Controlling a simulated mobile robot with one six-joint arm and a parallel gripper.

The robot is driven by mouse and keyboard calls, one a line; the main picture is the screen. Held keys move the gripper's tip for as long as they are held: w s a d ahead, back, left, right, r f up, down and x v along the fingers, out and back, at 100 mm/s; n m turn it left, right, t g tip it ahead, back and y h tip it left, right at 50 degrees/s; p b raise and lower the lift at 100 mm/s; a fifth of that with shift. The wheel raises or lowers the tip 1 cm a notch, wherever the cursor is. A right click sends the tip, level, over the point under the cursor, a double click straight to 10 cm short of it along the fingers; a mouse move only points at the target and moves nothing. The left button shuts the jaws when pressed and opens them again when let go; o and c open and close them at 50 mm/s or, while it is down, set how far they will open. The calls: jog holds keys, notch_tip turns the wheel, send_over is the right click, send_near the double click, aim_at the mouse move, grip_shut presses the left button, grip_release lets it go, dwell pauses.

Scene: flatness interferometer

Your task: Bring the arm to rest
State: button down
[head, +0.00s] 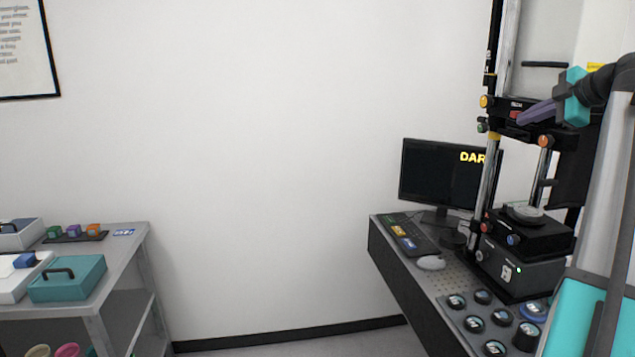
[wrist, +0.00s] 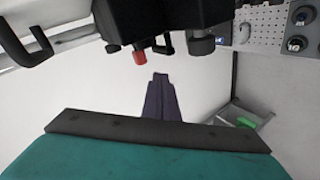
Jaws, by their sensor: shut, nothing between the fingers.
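My gripper (head: 527,116) is in the upper right of the head view, in front of the interferometer (head: 520,250). Its purple-grey fingers point left and lie together with nothing between them. In the wrist view the closed fingers (wrist: 160,98) show in the middle, beyond the teal gripper body. The dark interferometer head with a red knob shows close by at the top of the wrist view. I cannot tell whether the fingers touch the instrument. A flat round piece (head: 524,212) sits on the interferometer stage, below my gripper.
A dark monitor (head: 440,175), keyboard and mouse (head: 431,263) stand on the instrument bench, with several round dark pieces at its front. A grey cart (head: 120,255) at left carries a teal case (head: 68,280) and trays. The floor between cart and bench is clear.

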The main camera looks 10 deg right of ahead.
jog(key=w+a+f+m+g+y, duration=0.15)
jog(key=w+a+f, duration=0.3)
jog(key=f, duration=0.65)
jog(key=w+a+f+m+g, duration=0.15)
jog(key=w+a+f, duration=0.35)
jog(key=f, duration=0.6)
jog(key=w+a+f+m+g, duration=0.1)
jog(key=w+a+f+m, duration=0.2)
jog(key=a+f, duration=0.6)
jog(key=s+a+f+m+g, duration=0.2)
jog(key=a+f, duration=0.8)
jog(key=f, duration=0.5)
jog(key=s+a+f+m+g, duration=0.1)
jog(key=a+f+m+g, duration=0.1)
jog(key=a+f, duration=1.05)
jog(key=s+a+f+m+g+h, duration=0.1)
jog(key=s+a+f+m+g, duration=0.1)
jog(key=s+a+f, duration=0.65)
jog(key=s+a+f+m+g+h, duration=0.1)
jog(key=s+a+f+g, duration=0.1)
jog(key=s+a+f, duration=0.65)
jog(key=s+d+f+g, duration=0.2)
jog(key=s+f+g, duration=0.1)
jog(key=s+f, duration=0.8)
jog(key=s+d+f+g, duration=0.2)
jog(key=s+f+g, duration=0.1)
jog(key=s+f, duration=0.8)
jog(key=s, duration=0.4)
jog(key=shift+s+f, duration=0.3)
jog(key=shift+s, duration=0.1)
